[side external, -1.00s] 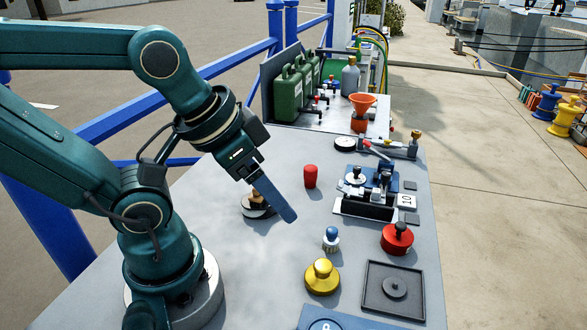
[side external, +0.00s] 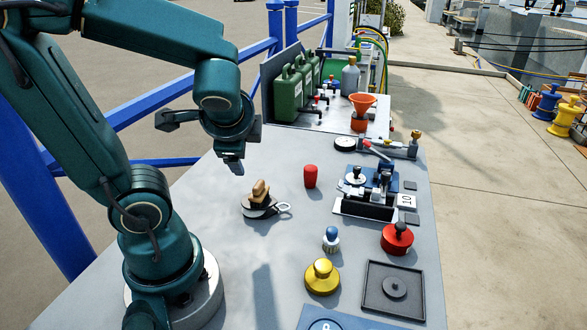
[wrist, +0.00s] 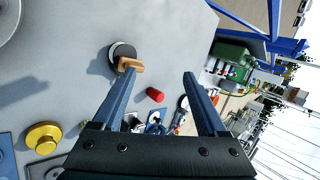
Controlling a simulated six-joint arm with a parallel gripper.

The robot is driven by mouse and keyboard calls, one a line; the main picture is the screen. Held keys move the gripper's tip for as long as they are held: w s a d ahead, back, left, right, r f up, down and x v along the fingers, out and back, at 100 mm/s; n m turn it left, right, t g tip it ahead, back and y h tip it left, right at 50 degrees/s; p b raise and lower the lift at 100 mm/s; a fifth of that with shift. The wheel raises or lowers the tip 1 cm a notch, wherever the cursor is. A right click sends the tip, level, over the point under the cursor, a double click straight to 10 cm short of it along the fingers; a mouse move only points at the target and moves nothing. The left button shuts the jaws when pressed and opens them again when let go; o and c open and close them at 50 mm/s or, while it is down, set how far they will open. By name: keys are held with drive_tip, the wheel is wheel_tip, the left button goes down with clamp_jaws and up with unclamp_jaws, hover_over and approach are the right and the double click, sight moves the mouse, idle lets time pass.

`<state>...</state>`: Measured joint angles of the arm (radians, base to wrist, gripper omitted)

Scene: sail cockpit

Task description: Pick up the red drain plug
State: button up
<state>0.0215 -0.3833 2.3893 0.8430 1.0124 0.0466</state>
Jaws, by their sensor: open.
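A small red plug (side external: 310,176), a plain upright cylinder, stands on the grey table. It also shows in the wrist view (wrist: 156,95), between my two fingers but apart from them. My gripper (side external: 236,167) is open and empty, above the table to the left of the red plug, pointing down. In the wrist view my gripper (wrist: 158,72) has its fingers spread wide. A round red piece with a dark knob (side external: 397,238) sits farther right; I cannot tell whether it counts as a plug.
A black pulley block with a wooden piece (side external: 262,198) lies left of the plug. A small blue-topped piece (side external: 331,238) and a yellow knob (side external: 322,276) stand in front. A clamp device (side external: 368,192) and dark tray (side external: 392,288) are at right. Green canisters (side external: 288,95) stand behind.

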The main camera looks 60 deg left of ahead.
drive_tip(key=w+a+m+y, duration=0.3)
drive_tip(key=a+m, duration=0.1)
drive_tip(key=a, duration=0.1)
drive_tip(key=m+t, duration=0.6)
drive_tip(key=m, duration=0.8)
hover_over(309, 174)
drive_tip(key=a, duration=0.1)
drive_tip(key=shift+y, duration=0.3)
drive_tip(key=f, duration=0.5)
drive_tip(key=shift+s+a+f, duration=0.1)
drive_tip(key=shift+s, duration=0.1)
drive_tip(key=f+m, duration=0.1)
drive_tip(key=d+f, duration=0.1)
drive_tip(key=f, duration=0.1)
drive_tip(key=w+f+m+h, duration=0.1)
drive_tip(key=shift+d+f+m, duration=0.15)
drive_tip(key=shift+f+m, duration=0.15)
drive_tip(key=shift+f, duration=0.1)
drive_tip(key=f, duration=0.2)
drive_tip(key=shift+s+d+f+m, duration=0.1)
drive_tip(key=shift+s+f+m, duration=0.2)
drive_tip(key=shift+s, duration=0.05)
drive_tip(key=shift+f+h, duration=0.25)
drive_tip(key=shift+h, duration=0.05)
drive_tip(key=shift+w+a+f, duration=0.1)
drive_tip(key=shift+a+f, duration=0.05)
drive_tip(key=shift+a, duration=0.1)
drive_tip(key=shift+x, duration=2.15)
